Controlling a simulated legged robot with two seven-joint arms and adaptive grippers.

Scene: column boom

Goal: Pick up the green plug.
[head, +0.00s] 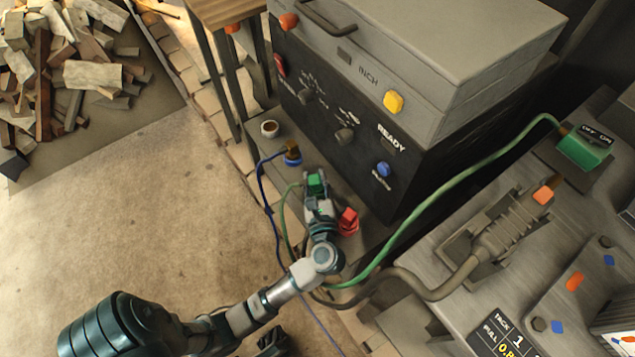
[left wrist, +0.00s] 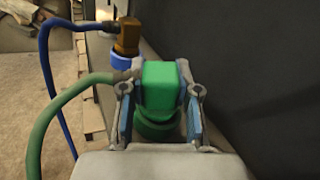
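The green plug (head: 317,184) stands on the low ledge in front of the dark machine panel, with a green cable running from its left side. My left gripper (head: 318,193) is at it, reaching in from below in the head view. In the left wrist view, the green plug (left wrist: 160,85) lies between the two fingers of my left gripper (left wrist: 160,95), one finger on each side. A round green collar shows just below it. The fingers are very close to its sides; whether they press on it I cannot tell. I cannot make out my right gripper.
A brown plug on a blue collar (head: 292,153) with a blue cable stands close by; it also shows in the left wrist view (left wrist: 127,40). A red connector (head: 348,221) is right beside my gripper. A small cup (head: 270,129) stands further back. A thick green cable (head: 440,195) crosses at right.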

